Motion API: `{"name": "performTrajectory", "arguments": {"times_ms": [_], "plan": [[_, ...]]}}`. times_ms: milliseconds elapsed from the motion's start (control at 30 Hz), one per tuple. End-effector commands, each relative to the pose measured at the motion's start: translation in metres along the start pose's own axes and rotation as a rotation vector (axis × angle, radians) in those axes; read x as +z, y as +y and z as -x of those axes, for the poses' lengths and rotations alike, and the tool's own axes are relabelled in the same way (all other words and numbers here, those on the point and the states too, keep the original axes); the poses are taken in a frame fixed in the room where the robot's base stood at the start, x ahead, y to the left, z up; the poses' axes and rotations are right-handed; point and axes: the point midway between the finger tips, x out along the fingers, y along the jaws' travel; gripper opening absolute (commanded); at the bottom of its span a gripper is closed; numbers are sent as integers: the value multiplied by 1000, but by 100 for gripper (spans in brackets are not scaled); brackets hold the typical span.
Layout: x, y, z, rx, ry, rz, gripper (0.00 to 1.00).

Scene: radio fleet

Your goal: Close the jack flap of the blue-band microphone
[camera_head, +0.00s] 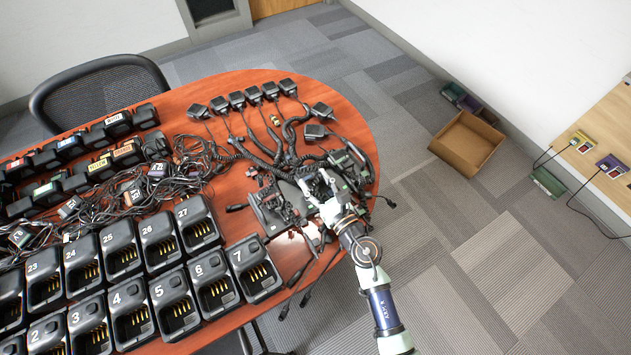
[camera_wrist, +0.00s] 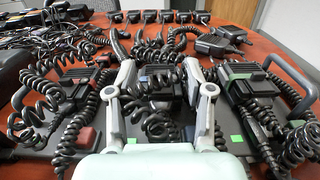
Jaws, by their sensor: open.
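My gripper (camera_head: 320,186) is over the right end of the wooden table, above dark handsets and coiled cords. In the wrist view my gripper (camera_wrist: 158,76) is open, one finger on each side of a dark microphone unit (camera_wrist: 156,88). A unit with a green band (camera_wrist: 246,70) lies to the right of the fingers. Another dark unit (camera_wrist: 84,82) lies to the left, with a red block (camera_wrist: 88,138) in front of it.
Several black hand microphones (camera_head: 237,100) stand along the table's far edge. Numbered charger cradles (camera_head: 160,245) fill the front left, beside tangled cables (camera_head: 195,158). A cardboard box (camera_head: 467,143) is on the floor at right. Loose cords crowd the space around my gripper.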

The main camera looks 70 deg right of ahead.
Motion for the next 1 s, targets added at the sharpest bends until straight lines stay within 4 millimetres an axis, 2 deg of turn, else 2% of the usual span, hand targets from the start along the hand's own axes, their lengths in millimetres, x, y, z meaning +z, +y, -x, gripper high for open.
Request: {"name": "performTrajectory", "arguments": {"times_ms": [133, 400, 467, 667, 800, 1000], "plan": [[0, 0, 0, 0, 0, 0, 52], [0, 0, 1, 0, 0, 0, 7], [0, 0, 1, 0, 0, 0, 0], [5, 0, 0, 0, 15, -1, 0], [13, 0, -2, -1, 70, -2, 0], [14, 0, -4, -1, 170, -2, 0]]}}
